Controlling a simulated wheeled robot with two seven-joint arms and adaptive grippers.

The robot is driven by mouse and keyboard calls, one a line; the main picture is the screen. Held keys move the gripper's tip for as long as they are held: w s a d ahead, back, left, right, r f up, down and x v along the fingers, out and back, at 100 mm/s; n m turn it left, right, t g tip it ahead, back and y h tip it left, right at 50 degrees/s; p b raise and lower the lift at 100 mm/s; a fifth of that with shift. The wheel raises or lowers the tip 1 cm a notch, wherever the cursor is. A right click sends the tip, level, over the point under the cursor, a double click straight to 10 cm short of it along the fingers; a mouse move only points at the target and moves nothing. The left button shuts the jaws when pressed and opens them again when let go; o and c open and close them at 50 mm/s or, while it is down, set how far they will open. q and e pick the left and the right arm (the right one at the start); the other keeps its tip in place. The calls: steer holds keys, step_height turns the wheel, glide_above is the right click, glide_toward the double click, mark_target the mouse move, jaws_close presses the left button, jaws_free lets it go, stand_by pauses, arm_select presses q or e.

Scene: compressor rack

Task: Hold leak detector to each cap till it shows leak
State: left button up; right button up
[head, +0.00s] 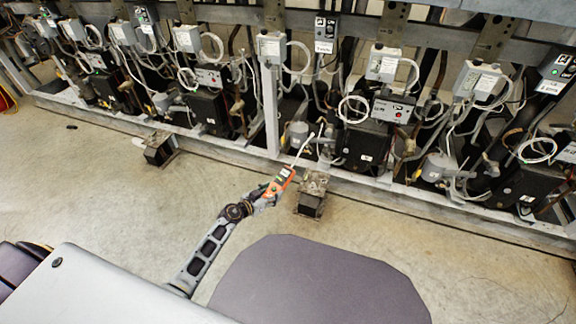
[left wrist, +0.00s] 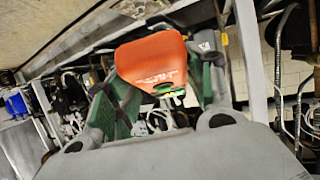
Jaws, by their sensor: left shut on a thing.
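The leak detector (head: 281,181) is orange with a thin pale probe that points up and right toward the rack. My left gripper (head: 266,196) is shut on it. In the left wrist view the orange detector (left wrist: 152,62) sits between the green-lined fingers of my left gripper (left wrist: 155,85). In the head view the probe tip (head: 311,136) appears in front of the pipes near a grey cylinder on the compressor rack (head: 240,155). I cannot tell whether the tip touches anything, and the caps are too small to make out. The detector's display is too small to read. My right gripper is not in view.
Black compressors (head: 362,148), cables and grey control boxes (head: 384,63) crowd the rack. The concrete floor (head: 110,185) in front is mostly clear.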

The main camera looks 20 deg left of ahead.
arm_select(q)
steer(key=s+p, duration=0.2)
steer(key=s, duration=0.4)
steer(key=shift+s, duration=0.15)
steer(key=shift+a, duration=0.1)
stand_by(0.6)
